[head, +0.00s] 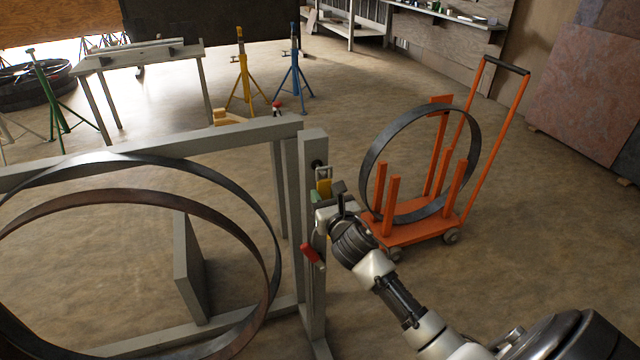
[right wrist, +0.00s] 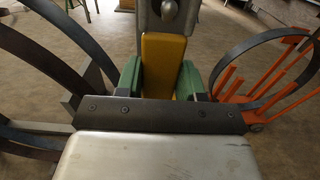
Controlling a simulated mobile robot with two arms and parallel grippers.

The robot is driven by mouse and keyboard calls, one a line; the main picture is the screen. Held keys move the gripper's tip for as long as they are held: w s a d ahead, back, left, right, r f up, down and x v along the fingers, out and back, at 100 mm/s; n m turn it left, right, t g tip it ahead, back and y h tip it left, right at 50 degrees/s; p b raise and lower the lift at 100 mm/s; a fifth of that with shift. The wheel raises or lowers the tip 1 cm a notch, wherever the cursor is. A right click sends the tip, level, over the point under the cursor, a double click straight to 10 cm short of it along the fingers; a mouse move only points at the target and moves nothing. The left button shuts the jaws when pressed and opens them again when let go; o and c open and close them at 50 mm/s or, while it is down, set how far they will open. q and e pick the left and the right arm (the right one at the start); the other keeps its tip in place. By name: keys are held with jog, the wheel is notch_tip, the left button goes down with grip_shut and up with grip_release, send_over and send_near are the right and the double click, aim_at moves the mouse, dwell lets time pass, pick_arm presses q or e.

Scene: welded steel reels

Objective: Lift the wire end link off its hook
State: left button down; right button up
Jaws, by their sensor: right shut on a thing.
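The wire end link (head: 323,173) is at the upper part of a grey steel post (head: 313,144), just below a dark round knob or hook (head: 317,163). My right gripper (head: 321,194) is shut on its yellow part. In the right wrist view, the green finger pads of my right gripper (right wrist: 163,80) press on both sides of the yellow piece (right wrist: 163,52). A grey metal part with a bolt head (right wrist: 168,10) stands directly above it. I cannot tell whether the link still bears on the hook. My left gripper is not in view.
A red handle (head: 312,254) sits lower on the post. Large steel rings (head: 262,215) stand in the grey frame (head: 235,135) at left. An orange cart (head: 425,232) holding another ring (head: 473,130) is close on the right.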

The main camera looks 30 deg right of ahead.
jog(key=shift+r+p+v, duration=0.2)
jog(key=shift+p+v, duration=0.25)
jog(key=shift+v, duration=0.6)
jog(key=shift+s+a+p, duration=0.15)
jog(key=shift+s+p, duration=0.15)
jog(key=shift+s, duration=0.4)
jog(key=shift+p+v, duration=0.55)
jog(key=shift+v, duration=2.2)
